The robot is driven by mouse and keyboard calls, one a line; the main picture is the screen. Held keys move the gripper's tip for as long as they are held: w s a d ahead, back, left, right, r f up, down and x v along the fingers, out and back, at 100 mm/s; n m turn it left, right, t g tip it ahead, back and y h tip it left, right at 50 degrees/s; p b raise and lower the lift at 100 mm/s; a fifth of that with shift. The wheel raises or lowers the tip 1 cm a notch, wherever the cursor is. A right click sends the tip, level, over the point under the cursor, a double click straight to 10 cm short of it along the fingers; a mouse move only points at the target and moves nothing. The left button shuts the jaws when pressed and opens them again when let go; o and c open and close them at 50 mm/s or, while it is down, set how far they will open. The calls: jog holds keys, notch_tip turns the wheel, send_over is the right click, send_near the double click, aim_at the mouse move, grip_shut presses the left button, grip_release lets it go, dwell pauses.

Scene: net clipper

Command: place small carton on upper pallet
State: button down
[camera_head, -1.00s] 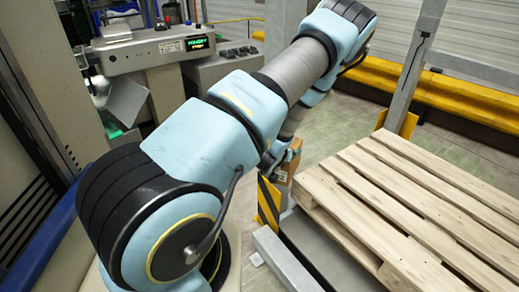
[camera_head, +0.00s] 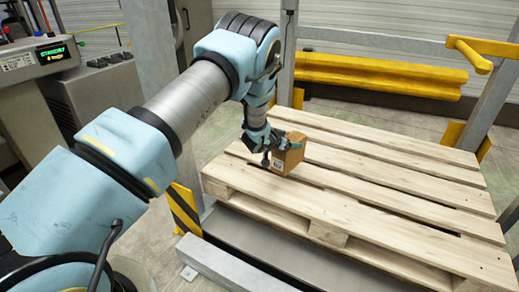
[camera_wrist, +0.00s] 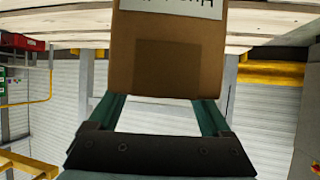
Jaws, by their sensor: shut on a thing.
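The small brown carton (camera_head: 289,156) has a white label low on one side and is upright over the left back part of the pallet. My gripper (camera_head: 272,146) is shut on it from the left. The wooden pallet (camera_head: 400,204) is a flat deck of light slats. I cannot tell whether the carton's bottom touches the slats. In the wrist view the carton (camera_wrist: 166,60) is between the two fingers of my gripper (camera_wrist: 164,100), with pale pallet wood (camera_wrist: 265,28) behind it at the top.
The pallet rests at a metal frame (camera_head: 240,267) with a black-and-yellow striped plate (camera_head: 184,208). Grey posts and a yellow rail (camera_head: 385,76) stand behind. A machine with a green display (camera_head: 50,54) is at the far left. Most slats are bare.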

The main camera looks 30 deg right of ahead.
jog(key=s+d+m+g+b, duration=0.2)
jog(key=s+d+b, duration=0.3)
jog(key=d, duration=0.7)
notch_tip(320, 180, down, 7)
jog(key=b, duration=0.3)
jog(key=shift+s+h, duration=0.4)
jog(key=shift+s, duration=0.05)
jog(key=shift+a+f+b, duration=0.1)
jog(key=shift+f+b, duration=0.35)
jog(key=shift+b, duration=0.1)
jog(key=shift+c, duration=0.3)
grip_release()
jog(key=shift+o, duration=0.3)
jog(key=shift+a+f, duration=0.15)
jog(key=shift+f, duration=0.15)
jog(key=v, duration=1.1)
jog(key=shift+r+p, duration=0.25)
jog(key=shift+p, duration=0.2)
jog(key=shift+w, duration=0.15)
